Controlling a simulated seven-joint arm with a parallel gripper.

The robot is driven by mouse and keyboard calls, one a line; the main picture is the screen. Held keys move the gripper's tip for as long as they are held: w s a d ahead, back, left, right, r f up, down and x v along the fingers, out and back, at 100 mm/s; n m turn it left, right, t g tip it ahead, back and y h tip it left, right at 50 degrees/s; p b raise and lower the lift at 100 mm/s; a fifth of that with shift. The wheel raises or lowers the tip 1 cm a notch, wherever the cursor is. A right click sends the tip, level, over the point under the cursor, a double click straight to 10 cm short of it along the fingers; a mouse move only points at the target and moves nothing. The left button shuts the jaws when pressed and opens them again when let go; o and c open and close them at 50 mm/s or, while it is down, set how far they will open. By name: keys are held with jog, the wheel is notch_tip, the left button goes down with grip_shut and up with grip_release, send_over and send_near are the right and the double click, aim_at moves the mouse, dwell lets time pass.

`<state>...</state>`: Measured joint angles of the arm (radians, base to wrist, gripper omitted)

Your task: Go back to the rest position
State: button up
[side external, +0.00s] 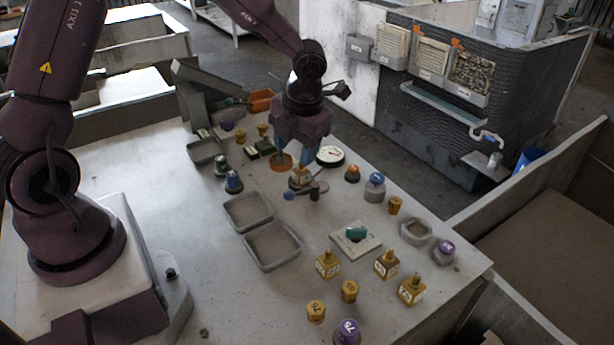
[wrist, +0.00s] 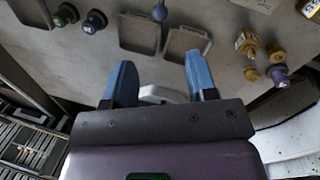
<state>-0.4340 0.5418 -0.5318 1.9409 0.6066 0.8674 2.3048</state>
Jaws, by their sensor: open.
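My gripper (side external: 293,158) hangs over the back middle of the table in the side external view, its blue fingers pointing down. A yellow block with a label (side external: 300,178) stands just below it, by a grey fixture with a blue ball (side external: 288,194). Whether the fingers touch anything there is hard to tell in that view. In the wrist view my gripper (wrist: 160,62) has its two blue fingers well apart, with nothing held between them. A pale curved thing (wrist: 160,94) shows beyond the fingers, partly hidden by the gripper body.
Two shallow grey trays (side external: 246,226) (side external: 298,250) lie mid-table. An orange dish (side external: 281,161), a white dial (side external: 330,156) and an orange-topped knob (side external: 352,174) are close to my gripper. Several yellow and purple parts (side external: 347,331) crowd the front right.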

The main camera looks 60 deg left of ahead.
jog(key=s+d+r+n+t+h, duration=0.1)
jog(key=s+r+n+t, duration=0.2)
jog(key=s+r+n, duration=0.6)
jog(key=s+d+r+n+t+h, duration=0.1)
jog(key=s+r+n, duration=0.8)
jog(key=n, duration=1.4)
jog(key=shift+d+r+t, duration=0.2)
jog(key=shift+d+t, duration=0.3)
jog(key=shift+t, duration=0.5)
